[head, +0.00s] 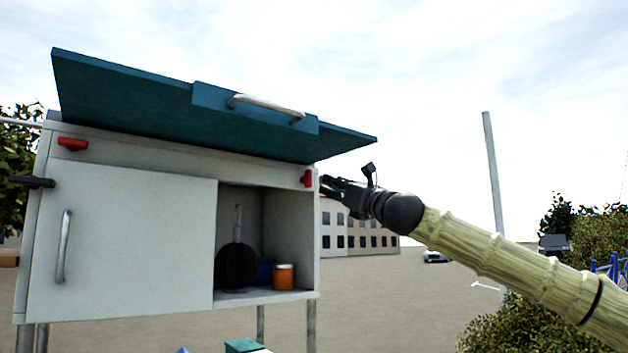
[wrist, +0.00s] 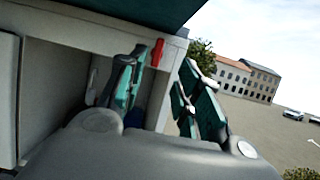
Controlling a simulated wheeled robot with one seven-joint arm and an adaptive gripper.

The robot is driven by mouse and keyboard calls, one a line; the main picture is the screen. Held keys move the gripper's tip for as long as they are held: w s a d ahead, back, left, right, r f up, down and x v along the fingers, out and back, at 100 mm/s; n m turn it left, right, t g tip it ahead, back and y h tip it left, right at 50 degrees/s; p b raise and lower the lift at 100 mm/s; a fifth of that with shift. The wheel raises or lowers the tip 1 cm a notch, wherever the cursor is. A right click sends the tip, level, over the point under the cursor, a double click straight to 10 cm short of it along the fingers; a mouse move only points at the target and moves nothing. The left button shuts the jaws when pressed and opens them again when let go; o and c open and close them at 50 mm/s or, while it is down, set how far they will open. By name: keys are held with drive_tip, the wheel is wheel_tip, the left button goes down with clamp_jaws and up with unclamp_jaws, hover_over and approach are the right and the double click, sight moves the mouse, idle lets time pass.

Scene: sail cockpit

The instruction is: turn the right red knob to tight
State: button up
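The right red knob (head: 307,178) is on the upper right front corner of the grey cabinet (head: 120,240), just under the raised teal lid. In the wrist view the knob (wrist: 157,53) stands upright and shows between my two fingers, nearer the left one. My gripper (head: 326,184) is just right of the knob in the head view. In the wrist view my gripper (wrist: 160,70) is open, with a finger to either side of the knob. No contact with the knob can be made out. The left red knob (head: 72,144) lies horizontal at the cabinet's upper left.
The teal lid (head: 150,100) with a metal handle (head: 265,105) slopes above the knob. The cabinet's right compartment is open and holds a dark round object (head: 235,266) and an orange container (head: 284,277). A black handle (head: 32,182) juts out at left.

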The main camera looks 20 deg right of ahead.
sight(311, 178)
drive_tip(key=p+x, duration=0.4)
drive_tip(key=x, duration=0.5)
drive_tip(key=shift+w+a+r, duration=0.1)
drive_tip(key=shift+w+a, duration=0.1)
drive_tip(key=shift+w, duration=0.25)
clamp_jaws()
